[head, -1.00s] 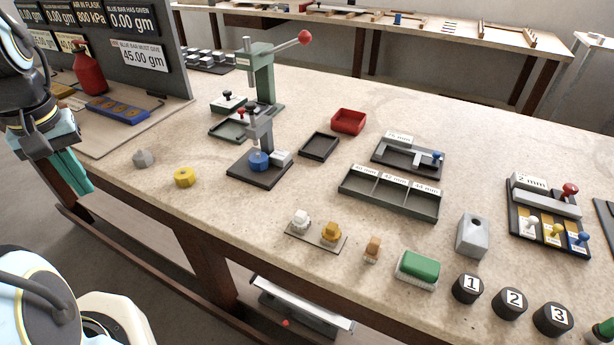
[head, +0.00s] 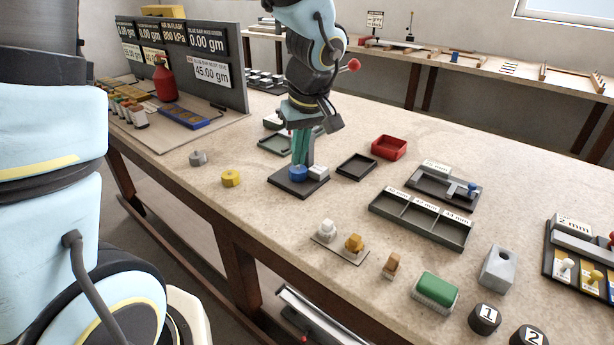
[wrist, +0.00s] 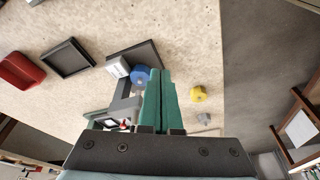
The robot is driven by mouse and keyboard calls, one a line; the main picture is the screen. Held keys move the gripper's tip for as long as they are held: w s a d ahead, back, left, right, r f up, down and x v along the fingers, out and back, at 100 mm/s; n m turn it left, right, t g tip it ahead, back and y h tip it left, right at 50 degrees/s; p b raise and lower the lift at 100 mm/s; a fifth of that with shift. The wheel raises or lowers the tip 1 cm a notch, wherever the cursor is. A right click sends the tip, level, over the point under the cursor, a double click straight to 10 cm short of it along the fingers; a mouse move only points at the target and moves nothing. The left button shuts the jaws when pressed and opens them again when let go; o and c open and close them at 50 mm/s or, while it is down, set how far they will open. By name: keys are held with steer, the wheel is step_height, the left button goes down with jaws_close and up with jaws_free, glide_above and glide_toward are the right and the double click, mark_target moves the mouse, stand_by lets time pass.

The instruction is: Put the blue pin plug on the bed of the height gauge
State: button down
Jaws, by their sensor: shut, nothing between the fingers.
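The blue pin plug (head: 298,173) sits on the dark bed of the height gauge (head: 285,186), in front of the gauge's column. A pale block (head: 318,172) is beside it on the gauge. The wrist view also shows the blue plug (wrist: 141,76) and the gauge bed (wrist: 150,50). My gripper (head: 300,161) has teal fingers pointing down, shut and empty. In the head view they overlap the gauge column just behind the plug and hide part of it. In the wrist view my fingertips (wrist: 159,71) are right beside the plug; I cannot tell whether they touch it.
A yellow plug (head: 230,178) and a grey plug (head: 198,157) stand left of the gauge. A dark tray (head: 356,166) and red tray (head: 389,147) lie to the right, with a compartment tray (head: 421,220) further right. My arm hides most of the press behind. Table between is clear.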

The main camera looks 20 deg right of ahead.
mark_target(303, 183)
steer(key=d+f, duration=0.1)
steer(key=f, duration=0.2)
steer(key=d+f+p, duration=0.1)
steer(key=f, duration=0.1)
steer(key=w+d+f, duration=0.1)
steer(key=f, duration=0.2)
steer(key=shift+d+f, duration=0.3)
steer(key=w+p, duration=0.1)
steer(key=w, duration=0.1)
steer(key=w+p, duration=0.1)
steer(key=shift+a+f+p, duration=0.15)
steer(key=shift+f+p, duration=0.1)
steer(key=shift+p, duration=0.1)
steer(key=shift+w+f, duration=0.15)
steer(key=shift+w, duration=0.45)
steer(key=shift+w, duration=0.1)
